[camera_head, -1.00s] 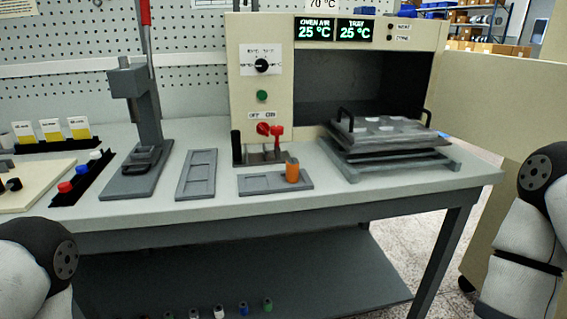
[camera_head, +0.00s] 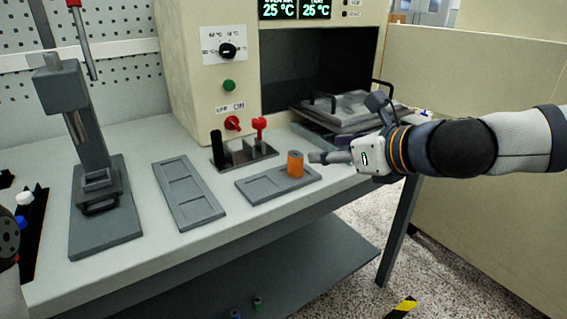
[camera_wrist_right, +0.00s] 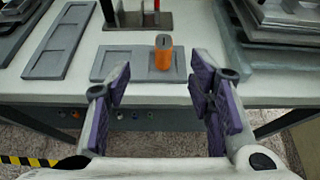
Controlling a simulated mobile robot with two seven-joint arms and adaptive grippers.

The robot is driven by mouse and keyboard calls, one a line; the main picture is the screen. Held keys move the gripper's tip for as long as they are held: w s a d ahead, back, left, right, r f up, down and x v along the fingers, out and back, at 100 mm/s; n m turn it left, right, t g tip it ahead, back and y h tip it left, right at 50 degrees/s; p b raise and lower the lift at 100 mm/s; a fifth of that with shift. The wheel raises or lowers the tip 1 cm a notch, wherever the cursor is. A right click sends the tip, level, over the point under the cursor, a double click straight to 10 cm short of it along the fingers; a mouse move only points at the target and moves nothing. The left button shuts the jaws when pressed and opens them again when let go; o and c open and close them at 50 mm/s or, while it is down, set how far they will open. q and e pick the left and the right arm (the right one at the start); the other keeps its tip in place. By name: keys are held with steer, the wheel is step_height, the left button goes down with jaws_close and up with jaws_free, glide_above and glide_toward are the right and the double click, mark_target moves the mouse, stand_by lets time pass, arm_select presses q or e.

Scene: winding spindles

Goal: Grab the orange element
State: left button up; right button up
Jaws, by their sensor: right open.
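The orange element (camera_head: 295,164) is a small upright cylinder with a dark top. It stands in the right-hand recess of a flat grey tray (camera_head: 262,187) on the bench. My right gripper (camera_head: 318,158) is just to the right of it in the head view, apart from it. In the right wrist view the gripper (camera_wrist_right: 163,100) is open and empty, its purple-padded fingers apart, with the orange element (camera_wrist_right: 163,52) ahead, between and beyond the fingertips. My left gripper is out of view; only a bit of my left arm shows at the left edge.
A second grey tray (camera_head: 188,192) lies to the left, near a grey press (camera_head: 92,170). Behind the element stand a black holder with a red-topped piece (camera_head: 259,130) and the oven (camera_head: 220,70). A stacked plate rack (camera_head: 350,108) sits close behind my right gripper.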

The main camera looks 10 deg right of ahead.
mark_target(300, 157)
steer(key=b+x, duration=0.1)
steer(key=x, duration=0.6)
steer(key=f+b+x, duration=0.1)
steer(key=x, duration=0.3)
steer(key=shift+w+d+f+b, duration=0.1)
steer(key=shift+w+d+b, duration=0.05)
steer(key=shift+d+b, duration=0.15)
steer(key=shift+w+a, duration=0.1)
steer(key=shift+w, duration=0.15)
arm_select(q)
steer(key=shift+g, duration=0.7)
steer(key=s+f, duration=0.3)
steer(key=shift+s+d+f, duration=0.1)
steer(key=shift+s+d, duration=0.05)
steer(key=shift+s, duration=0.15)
arm_select(e)
steer(key=shift+r, duration=0.2)
jaws_close()
